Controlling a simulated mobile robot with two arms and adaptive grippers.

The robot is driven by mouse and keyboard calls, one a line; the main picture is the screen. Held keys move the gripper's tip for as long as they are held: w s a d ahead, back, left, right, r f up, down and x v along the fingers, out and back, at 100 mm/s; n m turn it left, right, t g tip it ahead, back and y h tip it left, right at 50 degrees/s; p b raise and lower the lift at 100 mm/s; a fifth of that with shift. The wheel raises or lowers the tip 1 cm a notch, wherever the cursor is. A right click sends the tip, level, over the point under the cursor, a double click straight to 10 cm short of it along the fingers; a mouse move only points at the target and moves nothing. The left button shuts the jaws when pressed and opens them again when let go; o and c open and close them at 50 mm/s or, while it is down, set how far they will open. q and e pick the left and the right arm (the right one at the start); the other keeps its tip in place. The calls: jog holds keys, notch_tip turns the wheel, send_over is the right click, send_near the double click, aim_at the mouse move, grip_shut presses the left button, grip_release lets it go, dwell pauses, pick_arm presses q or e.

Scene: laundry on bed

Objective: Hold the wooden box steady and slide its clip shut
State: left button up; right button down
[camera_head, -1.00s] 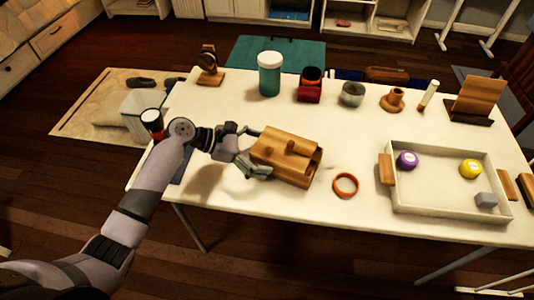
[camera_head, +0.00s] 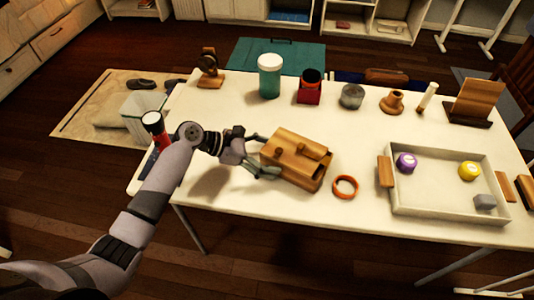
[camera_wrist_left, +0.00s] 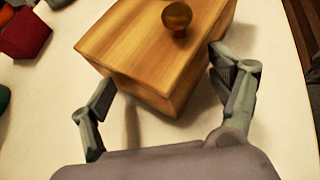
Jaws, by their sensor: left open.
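The wooden box (camera_head: 292,168) lies on the white table, a little left of centre. A round knob (camera_wrist_left: 177,17) stands on its top face, and a dark opening shows at its right end in the head view. I cannot make out the clip clearly. My left gripper (camera_head: 270,155) is open at the left end of the box, one finger on each side. In the left wrist view the box (camera_wrist_left: 145,50) has a corner between the fingers. The left finger is apart from the box; the right finger is close to its side, and contact is unclear. My right gripper is out of view.
An orange ring (camera_head: 345,186) lies just right of the box. Farther right is a white tray (camera_head: 440,212) with small objects. A green jar (camera_head: 269,78), a red holder (camera_head: 309,92) and a grey tin (camera_head: 351,97) stand behind.

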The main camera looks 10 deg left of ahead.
pick_arm(q)
grip_shut()
dwell(0.8)
jog(key=c, duration=1.6)
grip_release()
jog(key=o, duration=1.5)
jog(key=shift+o, duration=0.2)
